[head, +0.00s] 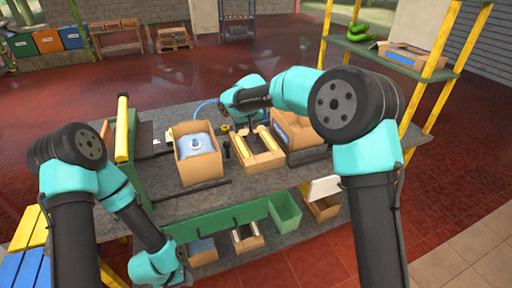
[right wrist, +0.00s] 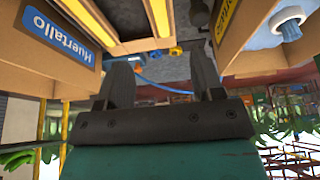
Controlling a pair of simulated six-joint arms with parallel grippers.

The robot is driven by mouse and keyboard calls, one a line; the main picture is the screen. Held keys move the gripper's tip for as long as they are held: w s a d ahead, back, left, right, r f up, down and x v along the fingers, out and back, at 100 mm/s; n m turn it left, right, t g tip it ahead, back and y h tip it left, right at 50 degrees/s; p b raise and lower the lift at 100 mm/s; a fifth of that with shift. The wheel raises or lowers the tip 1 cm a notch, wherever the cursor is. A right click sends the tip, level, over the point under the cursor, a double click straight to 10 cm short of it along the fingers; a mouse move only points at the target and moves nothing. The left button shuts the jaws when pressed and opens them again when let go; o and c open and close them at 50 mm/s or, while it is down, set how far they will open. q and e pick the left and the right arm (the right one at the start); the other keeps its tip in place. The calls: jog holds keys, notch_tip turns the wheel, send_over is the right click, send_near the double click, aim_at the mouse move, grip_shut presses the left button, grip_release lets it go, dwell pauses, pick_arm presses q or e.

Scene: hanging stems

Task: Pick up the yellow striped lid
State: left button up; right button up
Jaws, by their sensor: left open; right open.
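I cannot surely make out the yellow striped lid in either view. A small yellow piece (head: 224,128) lies on the grey worktop behind the boxes, and it also shows beyond the fingers in the right wrist view (right wrist: 177,51); its stripes are too small to tell. My right gripper (right wrist: 163,84) is open and empty, with its two dark fingers apart. In the head view it is over the back of the worktop, partly hidden by its wrist. My left gripper (head: 186,276) is low at the front, below the worktop's front edge. Its fingers barely show.
A cardboard box with blue contents (head: 198,150) and a box with yellow-edged strips (head: 262,158) stand on the worktop (head: 180,207). Another box (head: 300,132) stands to the right. A blue hose (head: 204,106) lies behind. Green and cardboard bins (head: 285,212) sit below.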

send_near(242, 146)
jog(key=x, duration=0.5)
jog(key=shift+s+a, duration=0.1)
jog(key=shift+s, duration=0.1)
jog(key=shift+f, duration=0.1)
jog(key=shift+x, duration=2.55)
jog(key=shift+w, duration=0.1)
jog(key=shift+c, duration=0.4)
jog(key=c, duration=0.5)
